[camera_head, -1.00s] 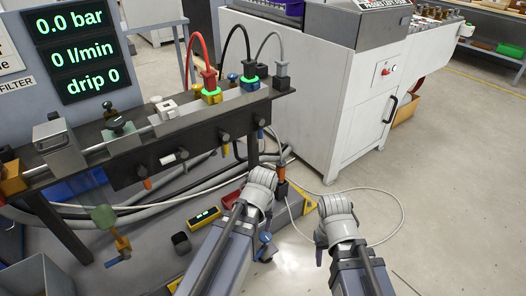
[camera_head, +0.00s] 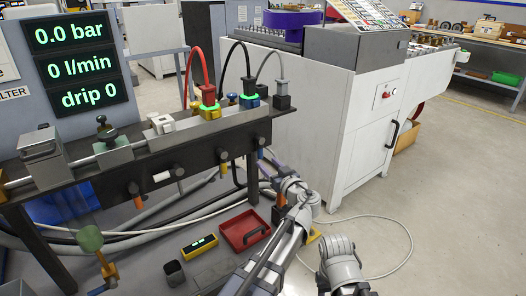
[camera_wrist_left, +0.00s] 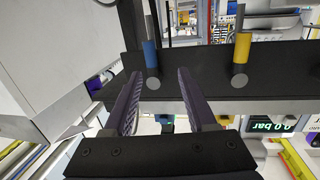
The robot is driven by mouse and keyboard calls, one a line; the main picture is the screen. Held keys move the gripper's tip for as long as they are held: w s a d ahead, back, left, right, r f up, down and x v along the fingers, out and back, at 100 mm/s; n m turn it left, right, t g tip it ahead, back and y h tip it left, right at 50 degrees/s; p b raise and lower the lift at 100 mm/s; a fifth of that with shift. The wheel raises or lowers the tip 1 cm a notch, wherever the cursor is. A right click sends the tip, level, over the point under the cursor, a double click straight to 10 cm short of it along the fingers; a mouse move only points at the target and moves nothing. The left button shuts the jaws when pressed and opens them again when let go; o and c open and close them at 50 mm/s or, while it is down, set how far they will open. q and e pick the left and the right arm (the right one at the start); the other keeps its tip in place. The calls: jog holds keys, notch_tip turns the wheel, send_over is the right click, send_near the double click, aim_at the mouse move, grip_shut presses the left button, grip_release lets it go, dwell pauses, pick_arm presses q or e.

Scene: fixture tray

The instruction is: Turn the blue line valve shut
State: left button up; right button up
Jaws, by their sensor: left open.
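In the left wrist view a blue-banded line (camera_wrist_left: 151,56) stands against the dark rail, with a grey round knob face (camera_wrist_left: 152,83) beside its end. My left gripper (camera_wrist_left: 158,76) is open, its fingers on either side of that knob; I cannot tell whether they touch it. In the head view the same gripper (camera_head: 271,164) is at the rail's right end, below a dark valve knob (camera_head: 260,141); it hides most of the blue band there. A yellow-banded line (camera_wrist_left: 242,48) with its own knob stands apart from the fingers.
The dark rail (camera_head: 205,160) carries several knobs and cabled fittings. The display panel (camera_head: 78,65) reads 0.0 bar, 0 l/min, drip 0. A red tray (camera_head: 243,229) and a yellow meter (camera_head: 200,246) lie below. A white cabinet (camera_head: 320,110) is close on the right.

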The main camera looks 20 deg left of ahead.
aim_at(261, 148)
pick_arm(q)
jog(key=shift+t, duration=0.4)
jog(key=shift+w+d+r+x, duration=0.15)
jog(key=shift+r+x, duration=0.05)
jog(key=shift+x, duration=1.1)
jog(key=shift+w+d+r+x, duration=0.15)
jog(key=shift+d+r+x, duration=0.05)
jog(key=shift+x, duration=1.05)
jog(key=shift+w+d+r+x, duration=0.15)
jog(key=shift+r+x, duration=0.05)
jog(key=shift+x, duration=1.1)
grip_shut()
